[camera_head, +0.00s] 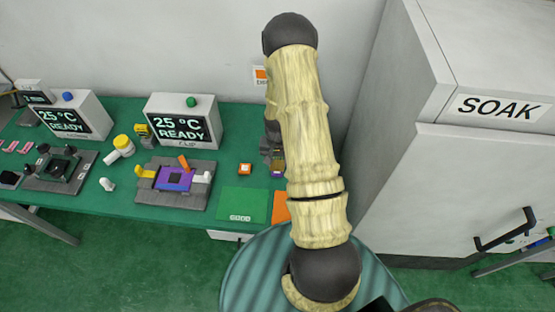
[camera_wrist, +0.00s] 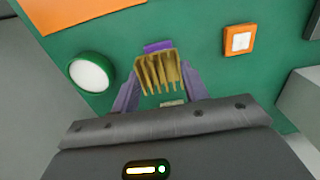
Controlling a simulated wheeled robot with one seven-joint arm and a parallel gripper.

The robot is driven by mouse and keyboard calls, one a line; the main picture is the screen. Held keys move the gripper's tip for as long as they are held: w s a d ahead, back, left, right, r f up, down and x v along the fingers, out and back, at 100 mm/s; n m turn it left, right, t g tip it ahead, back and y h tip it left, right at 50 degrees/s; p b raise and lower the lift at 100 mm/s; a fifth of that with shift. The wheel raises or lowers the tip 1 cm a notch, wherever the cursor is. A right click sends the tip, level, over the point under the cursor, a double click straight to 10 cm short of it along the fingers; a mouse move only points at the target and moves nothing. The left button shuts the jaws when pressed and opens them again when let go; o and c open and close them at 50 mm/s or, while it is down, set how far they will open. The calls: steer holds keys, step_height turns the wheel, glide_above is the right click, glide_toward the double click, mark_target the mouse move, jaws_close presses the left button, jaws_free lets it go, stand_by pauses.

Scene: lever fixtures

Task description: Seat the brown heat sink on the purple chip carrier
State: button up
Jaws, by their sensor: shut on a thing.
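The brown heat sink (camera_wrist: 158,75), with long fins, is between the fingers of my gripper (camera_wrist: 160,88), which is shut on it. In the head view the heat sink (camera_head: 278,164) shows only as a small brownish piece beside my arm, above the bench. A small purple patch (camera_wrist: 158,46) shows at its far edge; I cannot tell what it belongs to. The purple chip carrier (camera_head: 174,178) lies in a dark grey fixture (camera_head: 172,202) left of my gripper. An orange lever (camera_head: 184,163) and pale and yellow side pieces surround the carrier. My arm hides most of my gripper in the head view.
A green mat (camera_head: 240,204) and a small orange block (camera_head: 245,169) lie between the fixture and my arm. A display box (camera_head: 183,120) stands behind the fixture; another fixture (camera_head: 55,168) is further left. A white disc with a green rim (camera_wrist: 90,73) is near my gripper. A tall cabinet (camera_head: 440,180) bounds the right.

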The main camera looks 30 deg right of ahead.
steer(key=shift+f+b, duration=1.05)
steer(key=shift+f, duration=0.35)
stand_by(0.4)
steer(key=o, duration=1.1)
steer(key=shift+c, duration=0.2)
steer(key=shift+o, duration=0.4)
steer(key=o, duration=0.4)
steer(key=shift+r, duration=0.1)
steer(key=shift+r+p, duration=2.4)
steer(key=shift+r, duration=1.05)
